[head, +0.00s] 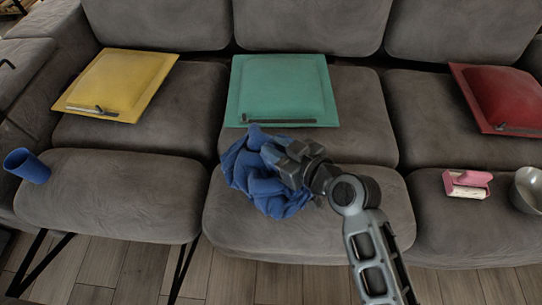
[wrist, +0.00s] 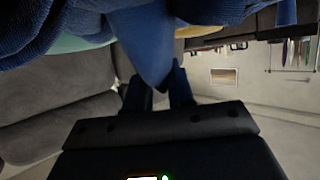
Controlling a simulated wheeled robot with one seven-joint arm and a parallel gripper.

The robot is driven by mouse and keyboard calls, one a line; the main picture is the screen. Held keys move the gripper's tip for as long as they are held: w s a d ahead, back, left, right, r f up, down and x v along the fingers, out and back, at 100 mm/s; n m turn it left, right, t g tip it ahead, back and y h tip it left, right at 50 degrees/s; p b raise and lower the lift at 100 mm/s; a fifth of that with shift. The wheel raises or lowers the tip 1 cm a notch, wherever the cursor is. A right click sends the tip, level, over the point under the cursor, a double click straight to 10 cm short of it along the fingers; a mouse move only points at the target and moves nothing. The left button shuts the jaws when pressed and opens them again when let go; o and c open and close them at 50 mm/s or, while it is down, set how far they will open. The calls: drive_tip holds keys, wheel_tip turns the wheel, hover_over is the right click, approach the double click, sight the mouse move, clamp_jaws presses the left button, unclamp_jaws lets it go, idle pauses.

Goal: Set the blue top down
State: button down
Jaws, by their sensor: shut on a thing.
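The blue top (head: 262,182) is a crumpled cloth at the front of the sofa's middle seat in the head view. My gripper (head: 283,165) is shut on it from the right side. In the wrist view the blue top (wrist: 145,40) fills the upper middle, and a fold of it runs down between the fingers of my gripper (wrist: 160,88). I cannot tell whether the cloth touches the seat or hangs just above it.
The grey sofa (head: 115,205) holds a yellow cushion (head: 122,78), a teal cushion (head: 282,88) and a red cushion (head: 503,95). A blue cup (head: 27,166) is at the left, a pink item (head: 467,183) and a metal bowl (head: 527,188) at the right. Bare seat surrounds the top.

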drive_tip(key=shift+w+a+f, duration=0.35)
drive_tip(key=shift+a+f, duration=0.3)
drive_tip(key=shift+a, duration=0.2)
drive_tip(key=shift+f+b, duration=0.6)
drive_tip(key=shift+f, duration=1.25)
drive_tip(key=shift+f, duration=0.15)
drive_tip(key=c, duration=1)
unclamp_jaws()
drive_tip(key=shift+o, duration=0.2)
drive_tip(key=shift+r, duration=0.25)
drive_tip(key=p+v, duration=0.1)
drive_tip(key=v, duration=1.1)
drive_tip(key=shift+d+f, duration=0.1)
drive_tip(key=shift+f, duration=0.05)
